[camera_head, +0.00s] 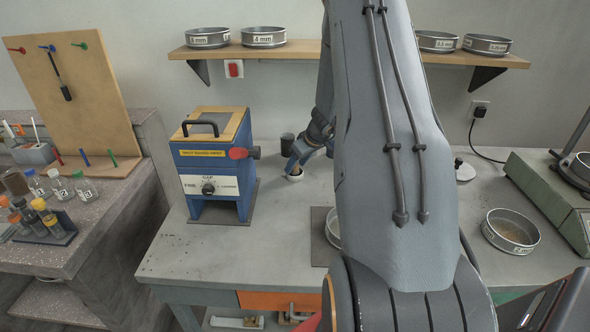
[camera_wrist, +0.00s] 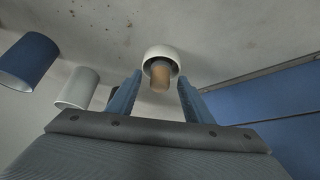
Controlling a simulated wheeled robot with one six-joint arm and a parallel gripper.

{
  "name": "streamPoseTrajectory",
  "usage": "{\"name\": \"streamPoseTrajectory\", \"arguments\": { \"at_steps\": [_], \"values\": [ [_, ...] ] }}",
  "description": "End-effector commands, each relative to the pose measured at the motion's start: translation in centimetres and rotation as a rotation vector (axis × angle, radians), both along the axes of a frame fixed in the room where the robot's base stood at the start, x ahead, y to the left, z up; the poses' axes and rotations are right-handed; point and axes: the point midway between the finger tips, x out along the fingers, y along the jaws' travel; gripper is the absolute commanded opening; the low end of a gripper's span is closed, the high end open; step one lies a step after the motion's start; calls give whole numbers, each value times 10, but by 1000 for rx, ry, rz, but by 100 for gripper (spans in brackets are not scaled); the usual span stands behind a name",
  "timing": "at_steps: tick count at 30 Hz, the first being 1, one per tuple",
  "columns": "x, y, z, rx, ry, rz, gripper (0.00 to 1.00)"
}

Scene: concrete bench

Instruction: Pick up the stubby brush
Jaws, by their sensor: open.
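A short, round white piece with a tan stub (camera_wrist: 160,75), which looks like the stubby brush, shows in the wrist view. It sits between and just beyond the tips of my open gripper (camera_wrist: 158,88). I cannot tell whether the fingers touch it. In the head view, a small white piece (camera_head: 295,176) stands on the bench right of the blue machine, directly under my gripper (camera_head: 294,164). My arm hides much of the bench there.
The blue box machine (camera_head: 208,160) stands close on the left. A dark cup (camera_head: 287,144) is just behind my gripper. Blue (camera_wrist: 28,60) and white (camera_wrist: 77,88) cylinders show in the wrist view. A sieve (camera_head: 510,232) and green scale (camera_head: 545,190) are at right. The front-left bench is clear.

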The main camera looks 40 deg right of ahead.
Motion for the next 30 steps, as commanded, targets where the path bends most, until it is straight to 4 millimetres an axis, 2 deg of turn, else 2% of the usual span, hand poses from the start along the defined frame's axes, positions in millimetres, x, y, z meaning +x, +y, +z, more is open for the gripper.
{"name": "streamPoseTrajectory", "arguments": {
  "at_steps": [10, 17, 25, 30],
  "values": [
    [3, 1, -4, 0, 0, 0, 45],
    [3, 1, -4, 0, 0, 0, 6],
    [3, 1, -2, 0, -1, 0, 4],
    [4, 0, 15, -1, -4, 1, 4]
  ]
}}
